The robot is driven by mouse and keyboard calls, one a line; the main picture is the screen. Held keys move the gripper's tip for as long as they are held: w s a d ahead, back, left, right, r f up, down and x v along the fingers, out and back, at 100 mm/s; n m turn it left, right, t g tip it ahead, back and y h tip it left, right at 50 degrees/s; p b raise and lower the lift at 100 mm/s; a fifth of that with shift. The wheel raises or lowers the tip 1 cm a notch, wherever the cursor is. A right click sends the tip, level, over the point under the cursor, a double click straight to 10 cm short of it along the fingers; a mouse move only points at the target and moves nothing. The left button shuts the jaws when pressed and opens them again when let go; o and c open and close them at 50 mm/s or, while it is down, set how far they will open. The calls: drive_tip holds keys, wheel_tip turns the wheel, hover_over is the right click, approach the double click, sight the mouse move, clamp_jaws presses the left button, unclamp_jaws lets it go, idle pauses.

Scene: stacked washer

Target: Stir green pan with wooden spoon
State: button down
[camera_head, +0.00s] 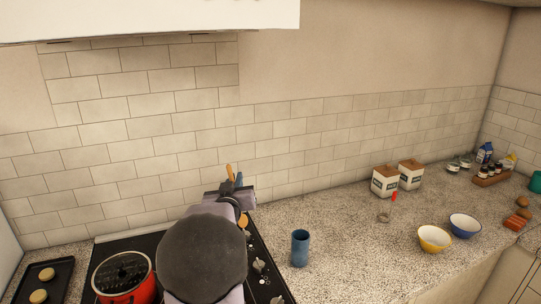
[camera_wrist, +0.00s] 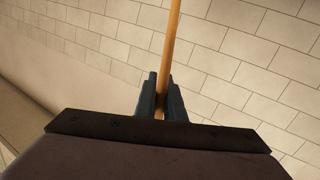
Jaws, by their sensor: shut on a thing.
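The wooden spoon (camera_head: 229,169) shows in the head view as a short light-brown end above my gripper (camera_head: 236,184). In the wrist view the spoon's thin wooden shaft (camera_wrist: 172,45) rises from between the dark fingers of my gripper (camera_wrist: 161,98), which is shut on it. The gripper is raised in front of the tiled wall, above the stove's back right part. I do not see a green pan in either view; my arm covers much of the stove. The spoon's lower part is mostly hidden.
A red pot (camera_head: 127,279) stands on the black stove (camera_head: 100,252), left of my arm. A blue cup (camera_head: 300,248) stands right of the stove. Canisters (camera_head: 385,181), a yellow bowl (camera_head: 434,239) and a blue bowl (camera_head: 465,225) are further right. A cabinet (camera_head: 150,18) hangs above.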

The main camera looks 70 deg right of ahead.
drive_tip(key=w+a+f+m+g+p, duration=0.1)
drive_tip(key=a+f+g+p, duration=0.1)
drive_tip(key=a+p, duration=0.9)
drive_tip(key=a+f, duration=0.1)
drive_tip(key=a, duration=0.6)
drive_tip(key=shift+w+m+g, duration=0.2)
drive_tip(key=shift+m+g, duration=0.2)
drive_tip(key=shift+f, duration=0.3)
wheel_tip(320, 180, down, 12)
drive_tip(key=b, duration=1)
drive_tip(key=shift+w+a+r, duration=0.1)
drive_tip(key=shift+w, duration=0.05)
